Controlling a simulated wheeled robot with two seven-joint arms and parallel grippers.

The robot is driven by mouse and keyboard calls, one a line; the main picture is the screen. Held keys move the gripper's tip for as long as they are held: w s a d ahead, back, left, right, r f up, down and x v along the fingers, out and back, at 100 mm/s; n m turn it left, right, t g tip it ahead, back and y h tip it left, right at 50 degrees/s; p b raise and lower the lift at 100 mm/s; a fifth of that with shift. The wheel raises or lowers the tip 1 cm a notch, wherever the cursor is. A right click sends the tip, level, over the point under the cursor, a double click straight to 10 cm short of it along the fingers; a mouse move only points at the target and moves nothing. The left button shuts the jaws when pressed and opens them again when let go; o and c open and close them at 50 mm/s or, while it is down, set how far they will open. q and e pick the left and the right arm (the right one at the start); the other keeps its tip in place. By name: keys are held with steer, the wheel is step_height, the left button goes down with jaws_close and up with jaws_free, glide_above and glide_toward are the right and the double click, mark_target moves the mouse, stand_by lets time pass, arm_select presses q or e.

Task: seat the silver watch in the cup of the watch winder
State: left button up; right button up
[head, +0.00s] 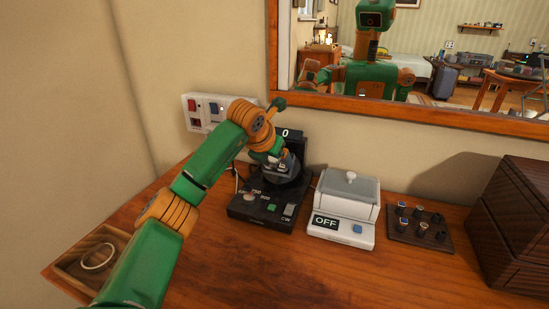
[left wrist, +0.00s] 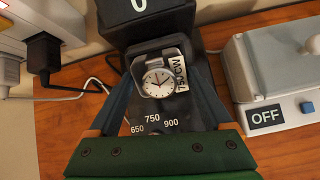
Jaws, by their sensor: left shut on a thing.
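The silver watch (left wrist: 157,84) has a white dial that faces the left wrist camera. It sits between the fingers of my left gripper (left wrist: 160,72), which is shut on it. The black watch winder (head: 262,211) stands on the wooden top, and it also shows in the left wrist view (left wrist: 178,122). My left gripper (head: 279,163) is right at the winder's cup. The watch appears at the cup's opening, but whether it rests on the cup's bottom is hidden. My right gripper is not in view.
A white box marked OFF (head: 343,213) stands right of the winder. A dark board with small knobs (head: 420,232) and a dark wooden box (head: 519,220) are further right. A wooden tray with a ring (head: 75,272) is front left. Sockets with plugs (head: 207,103) and a mirror (head: 400,118) are behind.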

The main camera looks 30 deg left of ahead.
arm_select(q)
steer(key=shift+w+f, duration=0.15)
steer(key=shift+f, duration=0.05)
stand_by(0.3)
steer(key=shift+f+p, duration=0.3)
steer(key=shift+p, duration=0.05)
stand_by(0.8)
steer(key=o, duration=1.2)
steer(key=shift+o, duration=0.2)
steer(key=shift+s+r, duration=0.3)
steer(key=shift+r, duration=0.05)
steer(key=a+v, duration=0.1)
steer(key=v, duration=0.5)
steer(key=shift+d+r+b, duration=0.25)
steer(key=shift+d+b, duration=0.15)
steer(key=shift+d, duration=0.1)
steer(key=shift+s, duration=0.15)
